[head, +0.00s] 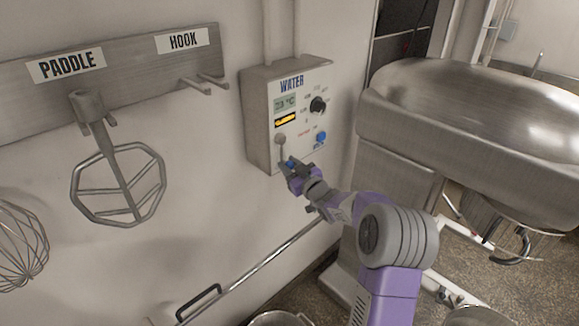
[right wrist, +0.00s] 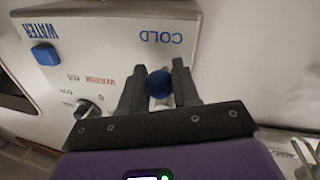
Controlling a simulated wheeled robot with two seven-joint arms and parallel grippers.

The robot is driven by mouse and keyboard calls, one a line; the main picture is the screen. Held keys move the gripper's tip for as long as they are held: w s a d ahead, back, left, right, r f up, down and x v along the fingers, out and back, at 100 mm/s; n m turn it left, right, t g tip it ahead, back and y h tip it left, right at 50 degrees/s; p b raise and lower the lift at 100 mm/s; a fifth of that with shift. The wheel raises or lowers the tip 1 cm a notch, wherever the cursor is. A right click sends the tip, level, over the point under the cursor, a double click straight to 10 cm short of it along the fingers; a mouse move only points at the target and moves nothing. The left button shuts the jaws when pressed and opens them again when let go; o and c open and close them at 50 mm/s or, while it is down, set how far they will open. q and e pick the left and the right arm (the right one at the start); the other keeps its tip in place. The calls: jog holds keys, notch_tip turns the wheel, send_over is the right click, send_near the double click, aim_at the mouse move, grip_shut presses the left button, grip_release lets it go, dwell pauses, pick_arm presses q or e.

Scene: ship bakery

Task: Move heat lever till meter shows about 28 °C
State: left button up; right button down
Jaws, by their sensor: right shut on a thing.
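The grey water box (head: 259,124) hangs on the wall in the head view. Its small meter (head: 285,103) seems to read 23 °C, though the digits are hard to make out. Below it, at the panel's lower left, is the heat lever (head: 281,140) with a grey round part on top. My right gripper (head: 288,166) is at the lever's lower end, by the panel's bottom left corner. In the right wrist view, my right gripper (right wrist: 159,88) is shut on the lever's blue ball (right wrist: 159,84), near the COLD print. My left gripper is not in view.
The panel also has a black dial (head: 318,104), a blue button (head: 321,137) and a yellow-black strip (head: 286,120). A paddle (head: 118,185) hangs on the wall at left. A metal rail (head: 262,264) runs below.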

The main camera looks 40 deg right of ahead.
jog(key=n+b, duration=0.1)
jog(key=b, duration=0.1)
jog(key=d+n+b, duration=0.1)
jog(key=b, duration=0.1)
jog(key=shift+d+f, duration=0.15)
jog(key=shift+d, duration=0.15)
jog(key=shift+w+d+r+n+b, duration=0.1)
jog(key=shift+d+r+n+b, duration=0.35)
jog(key=shift+n, duration=0.35)
jog(key=shift+a+f, duration=0.1)
jog(key=c, duration=0.9)
grip_release()
jog(key=shift+t, duration=0.3)
jog(key=shift+o, duration=0.2)
jog(key=s, duration=0.7)
jog(key=shift+s+a+f, duration=0.25)
jog(key=shift+s+a, duration=0.05)
jog(key=shift+a, duration=0.1)
